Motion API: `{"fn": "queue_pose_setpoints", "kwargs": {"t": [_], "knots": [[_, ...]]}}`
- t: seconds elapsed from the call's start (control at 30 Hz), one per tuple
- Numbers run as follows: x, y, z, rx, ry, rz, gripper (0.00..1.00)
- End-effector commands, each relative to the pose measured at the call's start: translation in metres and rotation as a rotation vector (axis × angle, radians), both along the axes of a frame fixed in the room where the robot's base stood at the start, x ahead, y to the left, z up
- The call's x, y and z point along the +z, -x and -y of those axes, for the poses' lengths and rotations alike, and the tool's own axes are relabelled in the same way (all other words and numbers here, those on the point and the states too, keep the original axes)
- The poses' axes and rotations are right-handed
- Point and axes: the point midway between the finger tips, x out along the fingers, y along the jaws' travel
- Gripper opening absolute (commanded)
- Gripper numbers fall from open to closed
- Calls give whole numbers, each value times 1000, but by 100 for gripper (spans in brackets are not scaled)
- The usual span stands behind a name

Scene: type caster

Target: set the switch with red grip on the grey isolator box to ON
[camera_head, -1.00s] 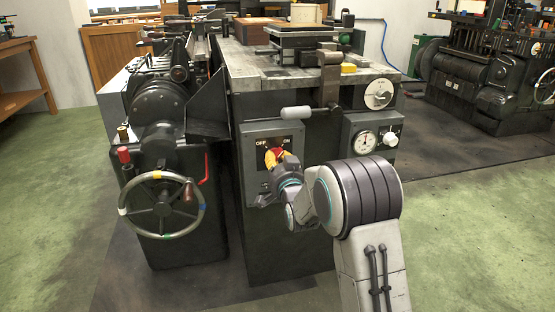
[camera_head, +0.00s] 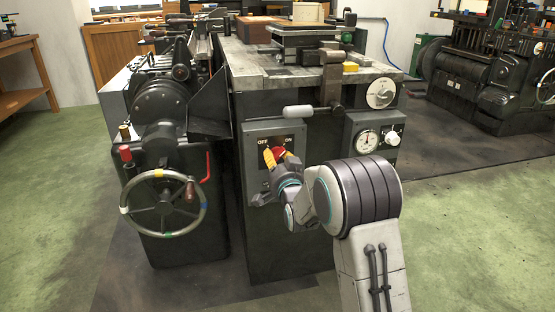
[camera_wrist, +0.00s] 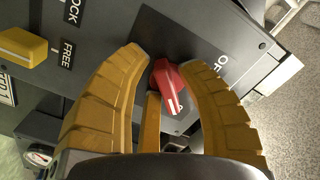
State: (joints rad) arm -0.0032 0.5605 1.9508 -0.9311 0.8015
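The grey isolator box (camera_head: 257,133) is on the front of the dark machine bench, with OFF lettering at its upper left and ON at its upper right. The switch's red grip (camera_head: 280,150) shows between my gripper's yellow fingers, which partly cover it. My gripper (camera_head: 279,154) is at the box with its fingers spread. In the wrist view the red grip (camera_wrist: 169,86) lies between the two curved fingers of my gripper (camera_wrist: 168,65), with a visible gap on the right side. Part of the OFF lettering shows to its right. I cannot tell exactly which mark the grip points to.
A grey cylindrical handle (camera_head: 297,111) sticks out just above the box. A dial gauge (camera_head: 367,141) and white knob (camera_head: 392,138) are to the right. A handwheel (camera_head: 163,204) stands at the left. In the wrist view a yellow knob (camera_wrist: 22,47) sits near LOCK and FREE labels.

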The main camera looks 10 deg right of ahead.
Motion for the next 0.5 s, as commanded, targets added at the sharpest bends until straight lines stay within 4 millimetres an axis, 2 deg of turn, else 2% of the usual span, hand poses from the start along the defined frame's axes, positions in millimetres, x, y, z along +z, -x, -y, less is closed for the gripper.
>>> {"fn": "queue_pose_setpoints", "kwargs": {"t": [0.13, 0.5], "knots": [[2, 0, 2, -2, 1, 5, 46], [4, 5, 2, -4, 1, 8, 46]]}}
